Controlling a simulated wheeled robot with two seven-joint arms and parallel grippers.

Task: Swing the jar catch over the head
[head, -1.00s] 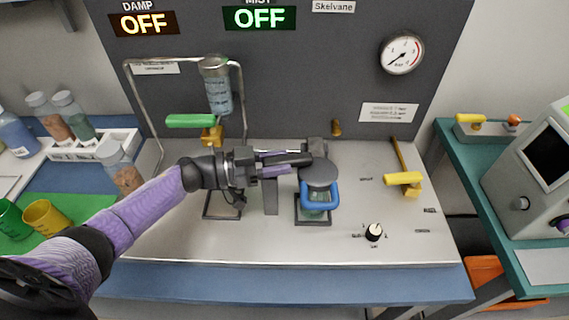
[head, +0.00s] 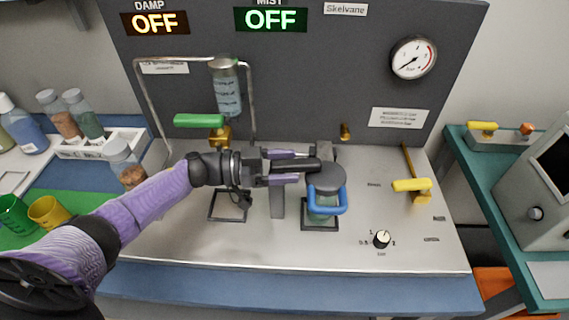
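The blue loop-shaped catch (head: 342,207) sits at the front and right of a glass jar (head: 319,210) in the head view. The grey round head (head: 326,178) is over the jar. A dark bar (head: 303,165) runs left from beside the head. My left gripper (head: 308,167) is left of the head, its purple fingers apart, one above and one below the bar. A gap shows above the bar; contact with the lower finger is unclear. The fingers are clear of the blue catch. My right gripper is not in view.
A green-handled valve (head: 200,121) under a hanging bottle (head: 227,92) stands behind my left arm. Bottles and cups crowd the left. The panel's front right is mostly clear.

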